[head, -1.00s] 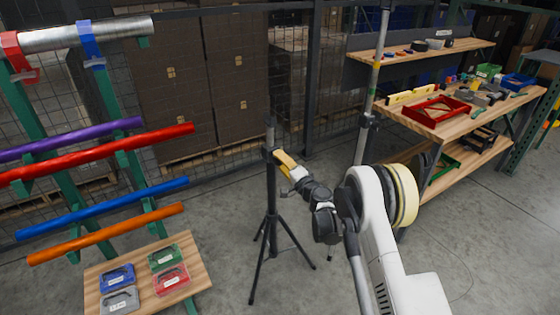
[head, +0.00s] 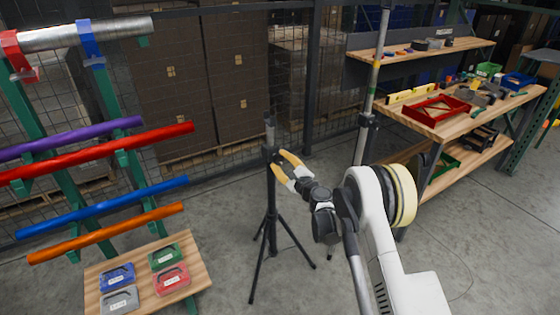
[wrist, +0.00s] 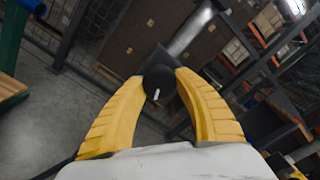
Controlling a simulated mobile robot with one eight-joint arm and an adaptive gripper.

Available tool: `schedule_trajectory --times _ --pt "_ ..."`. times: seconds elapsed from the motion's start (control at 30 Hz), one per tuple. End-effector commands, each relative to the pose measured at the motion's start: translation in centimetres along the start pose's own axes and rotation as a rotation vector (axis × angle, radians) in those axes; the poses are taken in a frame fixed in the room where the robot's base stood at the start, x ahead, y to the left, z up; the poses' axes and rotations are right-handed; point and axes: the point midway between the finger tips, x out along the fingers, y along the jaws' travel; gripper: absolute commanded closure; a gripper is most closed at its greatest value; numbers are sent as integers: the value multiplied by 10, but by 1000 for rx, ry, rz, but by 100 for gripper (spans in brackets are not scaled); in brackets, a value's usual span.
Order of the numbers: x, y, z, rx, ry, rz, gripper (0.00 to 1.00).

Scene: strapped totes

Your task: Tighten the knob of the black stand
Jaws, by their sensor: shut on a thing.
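The black stand (head: 271,200) is a tripod upright on the floor in the middle of the head view. Its round black knob (wrist: 158,83), with a short white mark, shows in the wrist view. My gripper (head: 279,162) reaches the stand's collar from the right. In the wrist view its two yellow fingers (wrist: 160,80) lie on either side of the knob, shut on it. The knob itself is hard to make out in the head view, between the fingers.
A second, grey pole (head: 372,90) with a black clamp stands right of the stand. A rack of coloured tubes (head: 100,150) and a small wooden table (head: 195,255) with cases are at left. A workbench (head: 440,125) is at right. Floor around the tripod is clear.

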Motion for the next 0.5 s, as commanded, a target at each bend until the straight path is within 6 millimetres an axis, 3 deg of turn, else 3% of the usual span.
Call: schedule_trajectory --times 0.5 --pt "0 1 1 293 -1 0 93"
